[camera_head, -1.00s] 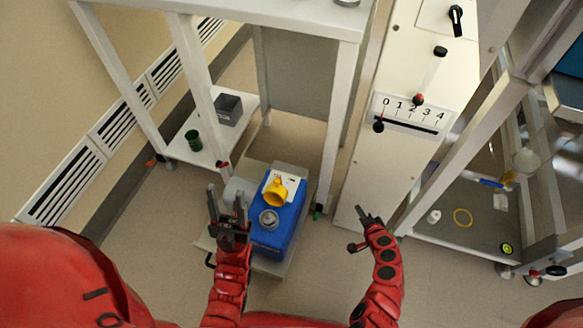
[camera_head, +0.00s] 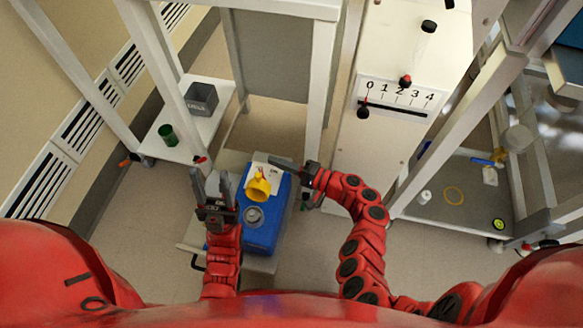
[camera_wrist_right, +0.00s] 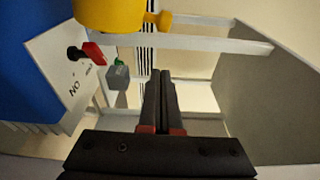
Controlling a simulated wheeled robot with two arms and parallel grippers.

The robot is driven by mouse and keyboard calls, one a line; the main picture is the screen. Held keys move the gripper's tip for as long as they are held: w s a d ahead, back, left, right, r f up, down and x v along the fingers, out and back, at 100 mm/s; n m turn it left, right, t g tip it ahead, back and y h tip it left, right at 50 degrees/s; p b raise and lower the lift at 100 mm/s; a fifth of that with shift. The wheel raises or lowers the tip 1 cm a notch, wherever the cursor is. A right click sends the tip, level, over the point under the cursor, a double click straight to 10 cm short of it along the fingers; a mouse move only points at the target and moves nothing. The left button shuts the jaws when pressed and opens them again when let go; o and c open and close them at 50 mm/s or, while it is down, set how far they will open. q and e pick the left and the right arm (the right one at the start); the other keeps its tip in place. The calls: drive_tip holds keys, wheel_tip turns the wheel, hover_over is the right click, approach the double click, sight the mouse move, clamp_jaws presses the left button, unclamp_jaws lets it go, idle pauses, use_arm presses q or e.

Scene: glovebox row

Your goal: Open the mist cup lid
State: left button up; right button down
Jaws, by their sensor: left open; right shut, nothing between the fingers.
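A blue machine (camera_head: 268,226) stands on a low grey cart. A yellow cup-shaped part (camera_head: 259,188) and a round grey cap (camera_head: 254,217) sit on its top; I cannot tell which one is the mist cup lid. The yellow part also shows at the top edge of the right wrist view (camera_wrist_right: 108,14). My left gripper (camera_head: 212,184) is open and empty, pointing up just left of the blue machine. My right gripper (camera_head: 276,162) is shut and empty, its fingers reaching left over the machine's far end, near the yellow part. Its fingers show shut in the wrist view (camera_wrist_right: 162,78).
A white panel (camera_wrist_right: 62,62) with a red-tipped knob (camera_wrist_right: 92,52) is beside the yellow part. A bench shelf holds a green cup (camera_head: 168,135) and a grey bin (camera_head: 201,97). A white cabinet (camera_head: 372,150) with a numbered slider stands to the right.

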sight(266, 183)
drive_tip(key=s+a, duration=0.2)
drive_tip(key=s, duration=0.1)
drive_tip(key=shift+a, duration=0.25)
idle(0.4)
drive_tip(key=shift+s+a+r+n+b, duration=0.1)
drive_tip(key=shift+s+r+n+b, duration=0.25)
drive_tip(key=shift+s+n+b, duration=0.6)
drive_tip(key=shift+s+a+r+m, duration=0.1)
drive_tip(key=shift+s+r+m, duration=0.15)
drive_tip(key=shift+r, duration=0.1)
